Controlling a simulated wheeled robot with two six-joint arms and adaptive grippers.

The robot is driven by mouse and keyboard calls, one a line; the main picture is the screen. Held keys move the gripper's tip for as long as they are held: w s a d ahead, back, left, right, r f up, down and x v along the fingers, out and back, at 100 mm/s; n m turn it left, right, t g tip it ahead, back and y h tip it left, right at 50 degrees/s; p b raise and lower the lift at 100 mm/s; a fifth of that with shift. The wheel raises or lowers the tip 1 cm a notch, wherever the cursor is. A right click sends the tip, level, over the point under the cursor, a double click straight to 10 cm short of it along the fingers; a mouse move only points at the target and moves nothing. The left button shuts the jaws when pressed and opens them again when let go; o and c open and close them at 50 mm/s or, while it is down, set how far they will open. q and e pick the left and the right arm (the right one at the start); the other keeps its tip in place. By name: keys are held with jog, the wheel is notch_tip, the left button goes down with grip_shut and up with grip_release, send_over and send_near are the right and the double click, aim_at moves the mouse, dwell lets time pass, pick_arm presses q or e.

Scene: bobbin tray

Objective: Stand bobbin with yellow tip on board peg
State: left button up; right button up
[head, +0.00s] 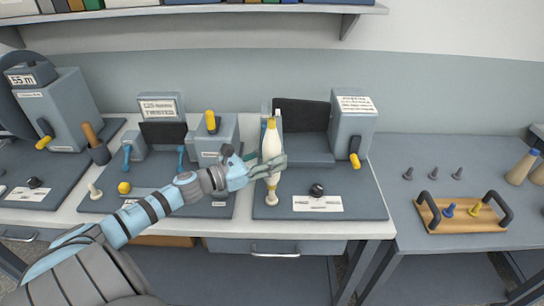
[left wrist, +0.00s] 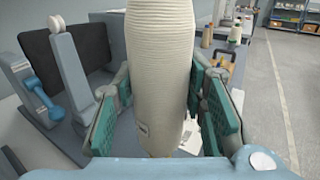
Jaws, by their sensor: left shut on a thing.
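My left gripper (head: 270,165) is shut around the middle of a cream, cone-shaped bobbin (head: 270,143) at the front machine on the bench. A yellow band shows near its narrow upper end, and the bobbin looks nearly upright. Below the fingers a yellow part shows above a pale knob on the mat; I cannot tell whether it belongs to the bobbin. In the left wrist view the ribbed bobbin (left wrist: 158,75) fills the space between the green finger pads. The wooden board (head: 462,222) with dark handles lies on the right table, with a blue peg (head: 449,210) and a yellow peg (head: 475,209). My right gripper is out of view.
Several grey pegs (head: 433,173) stand behind the board. Tan cones (head: 521,167) stand at the far right. A grey machine block (head: 352,128) with a yellow handle is right of the held bobbin. A black knob (head: 317,190) sits on the mat. The right table's left part is clear.

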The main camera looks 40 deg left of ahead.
pick_arm(q)
jog(key=shift+r, duration=0.15)
dwell(0.4)
jog(key=shift+w+f+b, duration=0.1)
jog(key=shift+f+b, duration=0.65)
jog(key=shift+f, duration=0.25)
jog(key=shift+r+p, duration=1)
jog(key=shift+r, duration=0.1)
jog(key=shift+f, duration=0.1)
jog(key=shift+f, duration=0.2)
